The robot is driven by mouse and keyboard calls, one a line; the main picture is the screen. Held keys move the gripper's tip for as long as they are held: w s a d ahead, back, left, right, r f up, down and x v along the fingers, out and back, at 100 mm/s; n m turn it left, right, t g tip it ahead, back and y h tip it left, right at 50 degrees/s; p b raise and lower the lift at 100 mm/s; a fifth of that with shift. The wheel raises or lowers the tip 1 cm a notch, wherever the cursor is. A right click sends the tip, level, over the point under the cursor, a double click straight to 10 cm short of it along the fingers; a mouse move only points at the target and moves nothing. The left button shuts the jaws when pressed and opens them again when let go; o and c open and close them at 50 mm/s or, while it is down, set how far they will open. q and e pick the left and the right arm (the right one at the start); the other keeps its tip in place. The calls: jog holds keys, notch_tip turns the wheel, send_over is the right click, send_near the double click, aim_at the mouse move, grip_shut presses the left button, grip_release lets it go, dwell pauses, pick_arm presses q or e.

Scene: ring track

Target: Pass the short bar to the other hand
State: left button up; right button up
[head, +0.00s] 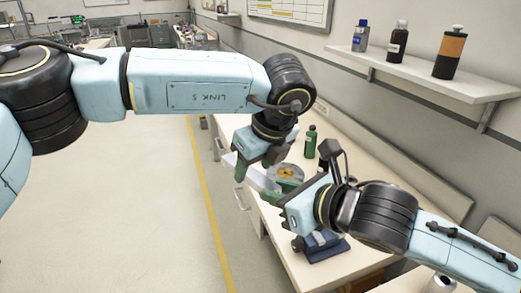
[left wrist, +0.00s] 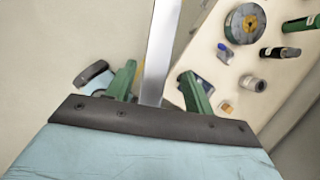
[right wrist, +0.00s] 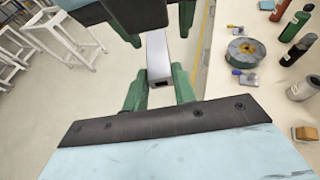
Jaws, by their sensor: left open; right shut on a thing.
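The short bar is pale silver and straight. In the right wrist view the bar (right wrist: 157,50) sits between the green fingers of my right gripper (right wrist: 158,82), which is shut on it. In the left wrist view the bar (left wrist: 161,45) runs down between the green fingers of my left gripper (left wrist: 158,78). That gripper is open, with a gap showing on either side of the bar. In the head view my left gripper (head: 258,160) is above and left of my right gripper (head: 287,212). Their fingers are partly hidden there.
The long bench (head: 345,160) lies to the right. It carries a round spool (right wrist: 246,51), a green bottle (head: 310,142) and a blue item (head: 325,247). A wall shelf (head: 425,75) holds bottles.

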pick_arm(q)
jog(key=shift+w+a+f, duration=0.15)
jog(key=shift+f, duration=0.35)
jog(key=c, duration=0.9)
jog(key=shift+c, duration=1.2)
pick_arm(e)
jog(key=o, duration=1.1)
jog(key=shift+v, duration=3.8)
